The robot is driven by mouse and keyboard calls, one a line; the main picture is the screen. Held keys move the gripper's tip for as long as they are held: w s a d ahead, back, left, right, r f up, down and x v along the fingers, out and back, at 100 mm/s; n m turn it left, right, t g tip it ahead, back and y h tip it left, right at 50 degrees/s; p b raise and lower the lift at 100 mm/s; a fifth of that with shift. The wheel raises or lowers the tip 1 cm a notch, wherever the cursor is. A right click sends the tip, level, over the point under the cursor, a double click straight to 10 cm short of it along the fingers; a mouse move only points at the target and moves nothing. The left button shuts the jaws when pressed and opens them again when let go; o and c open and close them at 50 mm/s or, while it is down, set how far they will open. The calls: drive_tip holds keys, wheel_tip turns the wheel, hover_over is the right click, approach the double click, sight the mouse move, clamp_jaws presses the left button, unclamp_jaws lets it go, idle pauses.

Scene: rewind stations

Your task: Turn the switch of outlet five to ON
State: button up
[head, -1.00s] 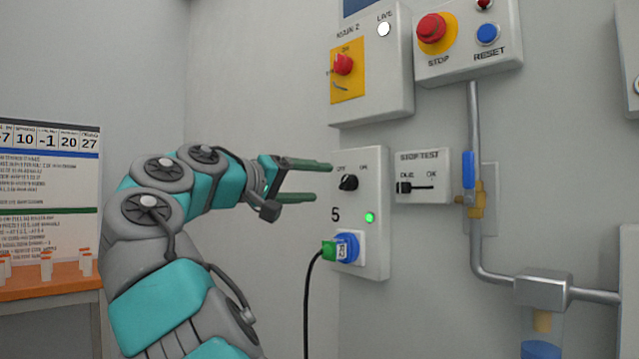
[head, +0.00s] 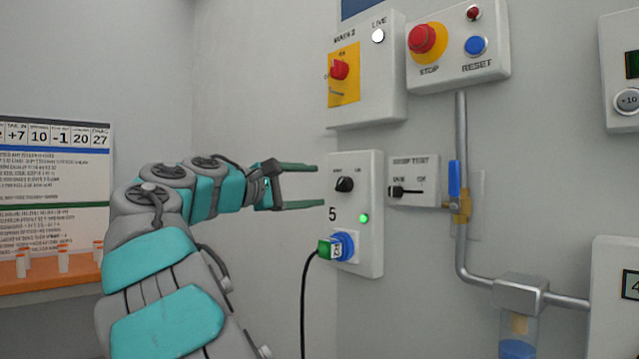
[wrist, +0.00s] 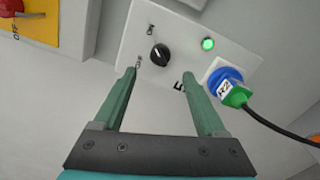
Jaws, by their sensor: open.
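The outlet five box (head: 372,250) is a pale wall box marked 5. Its switch is a black rotary knob (head: 344,185) with a label on either side above it. The knob also shows in the wrist view (wrist: 160,55), near the OFF and ON labels; its exact setting is too small to tell. A green lamp (head: 364,218) is lit below it. A blue and green plug (head: 340,247) with a black cable sits in the socket. My gripper (head: 319,186) is open and empty, just left of the box. In the wrist view its fingertips (wrist: 161,76) lie either side of the knob's line, apart from it.
A box with a red switch on a yellow plate (head: 343,75) is above. A STOP/RESET box (head: 460,50) is at upper right. A stop test box (head: 413,181) adjoins on the right, with a pipe (head: 461,130) beyond. The plug's black cable (head: 304,310) hangs below.

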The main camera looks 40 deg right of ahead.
sight(338, 186)
drive_tip(key=d, duration=0.7)
drive_tip(key=shift+w+d, duration=0.1)
drive_tip(key=shift+w, duration=0.15)
drive_tip(key=shift+c, duration=0.4)
clamp_jaws()
